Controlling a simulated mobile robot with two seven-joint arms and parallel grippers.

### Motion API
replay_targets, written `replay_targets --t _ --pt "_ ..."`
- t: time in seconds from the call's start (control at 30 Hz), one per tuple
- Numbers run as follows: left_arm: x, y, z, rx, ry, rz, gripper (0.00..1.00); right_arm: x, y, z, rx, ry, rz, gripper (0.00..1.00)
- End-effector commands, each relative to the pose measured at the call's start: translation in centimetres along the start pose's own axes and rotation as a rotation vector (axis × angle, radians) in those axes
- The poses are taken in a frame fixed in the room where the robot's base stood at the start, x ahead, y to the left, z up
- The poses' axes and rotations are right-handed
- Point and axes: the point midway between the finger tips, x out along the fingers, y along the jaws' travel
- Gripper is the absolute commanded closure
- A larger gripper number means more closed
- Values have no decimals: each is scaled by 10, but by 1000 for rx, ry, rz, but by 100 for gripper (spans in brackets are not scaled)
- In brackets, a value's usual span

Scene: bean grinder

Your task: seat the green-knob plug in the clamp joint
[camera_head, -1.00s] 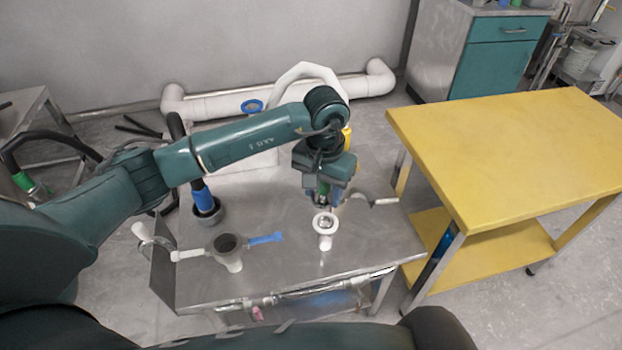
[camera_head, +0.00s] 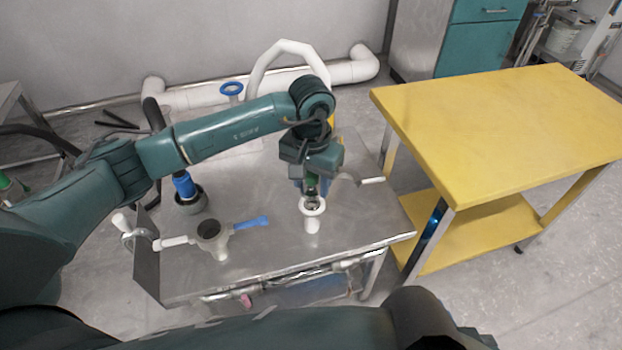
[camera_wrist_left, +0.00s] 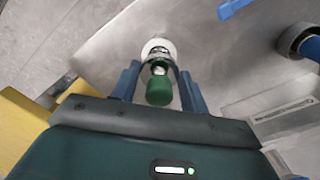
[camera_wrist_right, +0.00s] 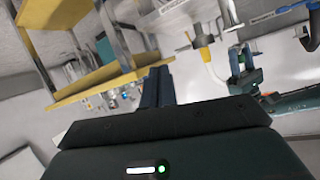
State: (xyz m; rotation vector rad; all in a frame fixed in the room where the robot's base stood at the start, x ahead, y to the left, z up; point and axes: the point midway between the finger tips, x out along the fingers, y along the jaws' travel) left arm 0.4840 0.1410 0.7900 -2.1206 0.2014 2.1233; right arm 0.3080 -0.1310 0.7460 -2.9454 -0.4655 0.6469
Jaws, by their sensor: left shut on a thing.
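The plug with the green knob (camera_head: 311,183) is held between the blue fingers of my left gripper (camera_head: 312,190). It is directly above or at the mouth of the white round clamp joint (camera_head: 312,222) on the metal table. In the left wrist view, the green knob (camera_wrist_left: 159,91) sits between the two fingers, with the joint's white rim (camera_wrist_left: 152,46) just beyond its metal part. I cannot tell whether the plug's lower end is inside the joint. My right gripper (camera_wrist_right: 158,85) shows in the right wrist view with its fingers together, away from the joint.
A grey fitting with a dark round opening (camera_head: 209,229) and a blue handle (camera_head: 252,223) stands left of the joint. A crank handle (camera_head: 371,181) is close to its right. A yellow cart (camera_head: 490,130) stands right of the metal table (camera_head: 270,250). The table front is clear.

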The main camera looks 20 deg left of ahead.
Motion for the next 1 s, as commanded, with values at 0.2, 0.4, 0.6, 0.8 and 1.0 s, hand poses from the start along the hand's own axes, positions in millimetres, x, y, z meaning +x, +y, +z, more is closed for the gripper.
replay_targets --t 0.2,0.4,0.6,0.8,1.0 --pt "21 0 -1 0 2 0 82 -5 7 -1 -16 59 18 100" --pt "27 0 -1 -1 2 0 82 -12 8 -3 -26 81 23 100" --pt "27 0 -1 -1 2 0 82 -14 8 -8 -30 94 22 100" --pt "27 0 -1 -1 2 0 82 -14 8 -7 -31 92 22 100" --pt "27 0 0 -1 2 0 82 -13 8 -5 -30 85 22 100"
